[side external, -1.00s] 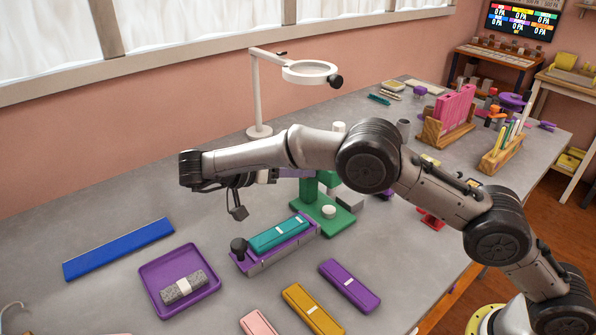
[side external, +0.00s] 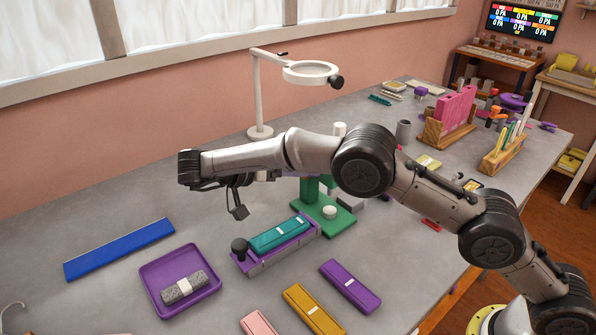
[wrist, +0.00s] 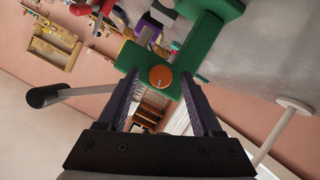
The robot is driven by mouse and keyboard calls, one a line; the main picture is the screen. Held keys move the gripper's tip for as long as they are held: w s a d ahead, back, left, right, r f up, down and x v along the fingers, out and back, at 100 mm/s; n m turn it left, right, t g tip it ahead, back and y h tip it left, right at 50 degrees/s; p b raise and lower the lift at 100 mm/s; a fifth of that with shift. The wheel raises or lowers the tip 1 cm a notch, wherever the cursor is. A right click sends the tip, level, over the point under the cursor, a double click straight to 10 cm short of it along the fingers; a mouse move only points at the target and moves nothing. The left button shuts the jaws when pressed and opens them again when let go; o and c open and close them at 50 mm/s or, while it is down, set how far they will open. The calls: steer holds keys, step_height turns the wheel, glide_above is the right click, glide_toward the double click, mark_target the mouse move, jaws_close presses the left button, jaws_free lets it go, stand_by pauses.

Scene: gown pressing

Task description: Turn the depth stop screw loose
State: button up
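The green press (side external: 325,218) stands on the grey table behind my arm, and my forearm hides much of its upper part. In the wrist view its green frame (wrist: 205,40) fills the upper middle. A round orange screw head with a slot (wrist: 160,77) shows on it. My gripper (wrist: 160,80) is open, with one dark finger on each side of the orange screw. Gaps show between the screw and both fingers in this view. I cannot tell how deep the screw sits between the fingertips. In the side view the fingertips are hard to make out.
A purple block with a teal bar (side external: 275,235) lies in front of the press. A purple tray (side external: 180,280) holds a grey roll. A white magnifier stand (side external: 256,95) rises behind my arm.

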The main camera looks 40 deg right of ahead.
stand_by(0.5)
steer(key=s+a+r+m+t, duration=0.2)
steer(key=a+m, duration=0.1)
steer(key=a, duration=0.4)
steer(key=s+a+r+m+t, duration=0.1)
steer(key=a+r+m+t, duration=0.2)
steer(key=a, duration=0.3)
steer(key=d+r+m+t+h, duration=0.1)
steer(key=d+r+m+t, duration=0.2)
steer(key=d+r, duration=2.4)
steer(key=shift+w+r+m+h, duration=0.2)
steer(key=shift+r+m+h, duration=0.2)
steer(key=shift+r+m, duration=0.25)
